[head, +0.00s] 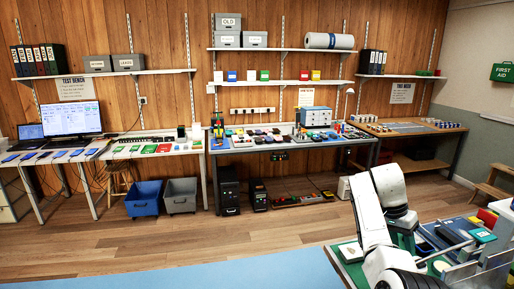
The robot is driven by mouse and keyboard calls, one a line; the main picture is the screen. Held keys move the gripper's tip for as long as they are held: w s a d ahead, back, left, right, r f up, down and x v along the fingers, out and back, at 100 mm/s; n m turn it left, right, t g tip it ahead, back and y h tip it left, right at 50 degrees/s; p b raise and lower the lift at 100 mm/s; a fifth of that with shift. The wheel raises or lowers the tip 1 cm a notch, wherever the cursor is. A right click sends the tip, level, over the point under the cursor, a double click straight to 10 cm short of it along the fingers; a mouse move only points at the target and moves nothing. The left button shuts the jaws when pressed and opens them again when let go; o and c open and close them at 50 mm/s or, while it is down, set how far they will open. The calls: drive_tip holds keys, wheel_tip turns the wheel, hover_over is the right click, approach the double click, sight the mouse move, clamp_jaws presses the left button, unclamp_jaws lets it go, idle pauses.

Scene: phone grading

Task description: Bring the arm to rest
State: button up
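My white arm rises from the bottom right of the head view. It is folded, with a bend at the top and a second link coming down beside the first. The lower end of the arm is over or in front of a cluttered green-edged work surface (346,262). I cannot make out the fingers of my gripper; they are hidden by the arm or out of sight. Whether it holds anything does not show.
A long bench (225,146) with phones and tools runs along the back wall, beside a desk with a monitor (68,116). A blue bin (144,198) and a grey bin (180,195) stand beneath. The wooden floor (200,237) in the middle is clear.

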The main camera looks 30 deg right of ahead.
drive_tip(key=a+f+n+t+h+b, duration=0.15)
drive_tip(key=a+f+n, duration=0.25)
drive_tip(key=a+f, duration=0.45)
drive_tip(key=s+a+f+n+t, duration=0.1)
drive_tip(key=s+a+f+n, duration=0.2)
drive_tip(key=s+a, duration=0.2)
drive_tip(key=s+a+f+n+t+y+b, duration=0.1)
drive_tip(key=s+a+f+n+t, duration=0.1)
drive_tip(key=s+a, duration=0.3)
drive_tip(key=s+a+f+n+t, duration=0.1)
drive_tip(key=s+a+f+n, duration=0.3)
drive_tip(key=a, duration=0.6)
drive_tip(key=shift+s+a+f+y+b, duration=0.2)
drive_tip(key=shift+s+f+y+b, duration=0.15)
drive_tip(key=shift+s+f, duration=0.1)
drive_tip(key=s+a+f+n, duration=0.1)
drive_tip(key=s+a, duration=0.1)
drive_tip(key=s, duration=0.2)
drive_tip(key=s+a+y, duration=0.1)
drive_tip(key=s+a, duration=0.1)
drive_tip(key=s, duration=0.2)
drive_tip(key=s+a+f+n+g+y, duration=0.1)
drive_tip(key=s+a, duration=0.1)
drive_tip(key=s, duration=0.3)
drive_tip(key=shift+a+f+n+b, duration=0.1)
drive_tip(key=shift+f+n+b, duration=0.2)
